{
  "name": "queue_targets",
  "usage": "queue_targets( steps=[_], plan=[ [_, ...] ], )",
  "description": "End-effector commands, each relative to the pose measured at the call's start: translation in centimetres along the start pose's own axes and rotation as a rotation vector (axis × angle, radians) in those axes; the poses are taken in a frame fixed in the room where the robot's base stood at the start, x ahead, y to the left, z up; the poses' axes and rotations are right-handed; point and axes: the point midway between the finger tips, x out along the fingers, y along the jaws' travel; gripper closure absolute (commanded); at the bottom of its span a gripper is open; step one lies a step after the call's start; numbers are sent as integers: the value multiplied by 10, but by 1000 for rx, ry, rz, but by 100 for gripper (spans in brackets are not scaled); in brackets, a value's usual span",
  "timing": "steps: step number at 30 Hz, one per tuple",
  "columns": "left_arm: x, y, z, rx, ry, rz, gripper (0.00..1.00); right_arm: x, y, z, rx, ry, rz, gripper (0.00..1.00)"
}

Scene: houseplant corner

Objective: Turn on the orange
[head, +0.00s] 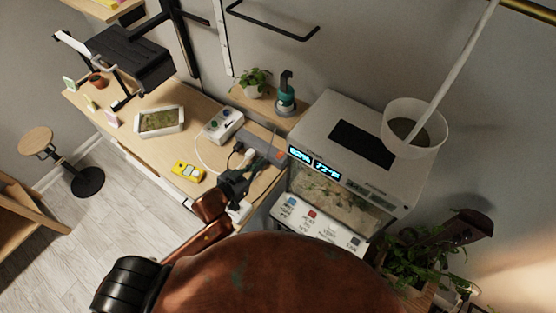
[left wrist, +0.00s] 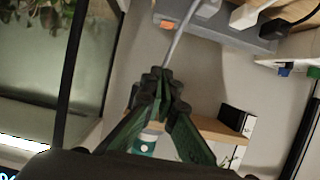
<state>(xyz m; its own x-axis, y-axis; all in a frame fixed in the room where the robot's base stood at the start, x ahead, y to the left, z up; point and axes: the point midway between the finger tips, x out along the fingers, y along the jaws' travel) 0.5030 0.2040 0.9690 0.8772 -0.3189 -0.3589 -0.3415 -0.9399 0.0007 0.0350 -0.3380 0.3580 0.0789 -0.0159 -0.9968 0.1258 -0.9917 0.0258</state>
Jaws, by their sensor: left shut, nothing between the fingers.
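A small orange patch (head: 279,156), which looks like a switch, sits at the right end of the grey power strip (head: 252,138) beside the tank. In the left wrist view the orange part (left wrist: 168,23) shows at the top, beyond a grey cord and above the fingertips. My left gripper (head: 258,168) is shut and empty, just below and left of the orange part in the head view. In the left wrist view its closed fingertips (left wrist: 157,76) are apart from the orange part in the picture; the depth gap is hard to tell. My right gripper is not in view.
A glass tank (head: 335,190) with a lit display stands close to the right. A white panel with coloured buttons (head: 312,222) is at its front. White plugs and cords lie near the gripper. A yellow meter (head: 187,171) and a white knob box (head: 223,126) are left.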

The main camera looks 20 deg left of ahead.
Motion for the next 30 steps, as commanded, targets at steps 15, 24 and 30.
queue_targets(
  steps=[15, 24, 30],
  plan=[
    [16, 0, -2, 0, 1, 0, 100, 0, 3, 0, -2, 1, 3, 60],
    [77, 0, -2, 1, 2, 0, 100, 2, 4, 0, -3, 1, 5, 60],
    [104, 0, 14, -1, -5, -1, 100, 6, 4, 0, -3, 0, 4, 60]
  ],
)
